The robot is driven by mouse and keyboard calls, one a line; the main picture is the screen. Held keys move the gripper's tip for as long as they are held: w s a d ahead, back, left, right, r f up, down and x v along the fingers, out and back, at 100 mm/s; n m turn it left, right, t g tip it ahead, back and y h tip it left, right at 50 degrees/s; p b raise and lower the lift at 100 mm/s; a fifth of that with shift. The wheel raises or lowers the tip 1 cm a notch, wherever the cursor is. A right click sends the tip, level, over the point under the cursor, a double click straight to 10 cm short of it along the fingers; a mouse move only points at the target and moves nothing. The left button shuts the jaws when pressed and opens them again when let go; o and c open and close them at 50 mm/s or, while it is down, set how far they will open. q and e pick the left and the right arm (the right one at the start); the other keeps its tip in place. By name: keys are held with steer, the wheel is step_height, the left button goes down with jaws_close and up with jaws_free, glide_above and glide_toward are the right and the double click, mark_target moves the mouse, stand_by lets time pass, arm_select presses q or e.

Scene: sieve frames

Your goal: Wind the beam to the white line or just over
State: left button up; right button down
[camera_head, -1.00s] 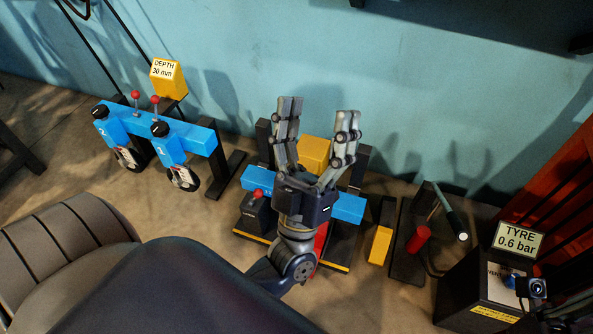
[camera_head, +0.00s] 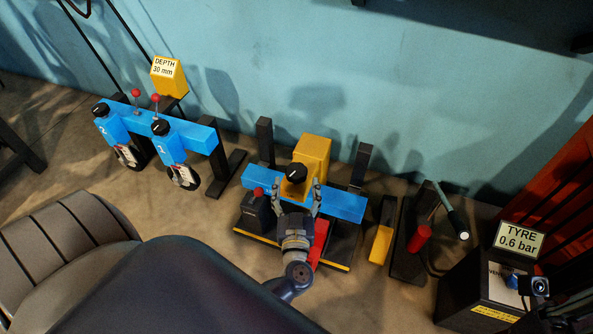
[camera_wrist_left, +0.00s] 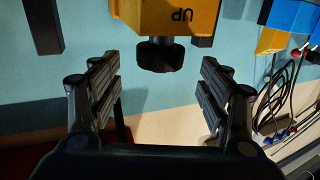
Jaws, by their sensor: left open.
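The blue beam (camera_head: 345,207) lies across a dark frame in the middle of the head view. A yellow housing (camera_head: 315,153) with a black knob (camera_head: 296,173) sits on it. In the left wrist view the yellow housing (camera_wrist_left: 200,18) bears the word UP, upside down, and the black knob (camera_wrist_left: 160,55) is ahead, between the lines of the fingers. My left gripper (camera_head: 298,192) is open and empty, just in front of the knob, its fingers (camera_wrist_left: 158,95) apart on either side with a gap. I cannot make out a white line. My right gripper is not in view.
Two dark posts (camera_head: 265,140) stand behind the beam. A small red-knobbed lever box (camera_head: 257,208) is at its left, a red part (camera_head: 318,243) in front. Another blue beam (camera_head: 195,133) with two dial units stands left. A yellow block (camera_head: 380,244) and tyre box (camera_head: 480,285) are right.

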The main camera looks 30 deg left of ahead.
mark_target(297, 170)
arm_select(q)
steer(key=b+x, duration=0.1)
steer(key=x, duration=0.5)
steer(key=shift+a+b, duration=0.1)
steer(key=shift+b, duration=0.25)
steer(key=shift+c, duration=0.5)
steer(key=c, duration=1)
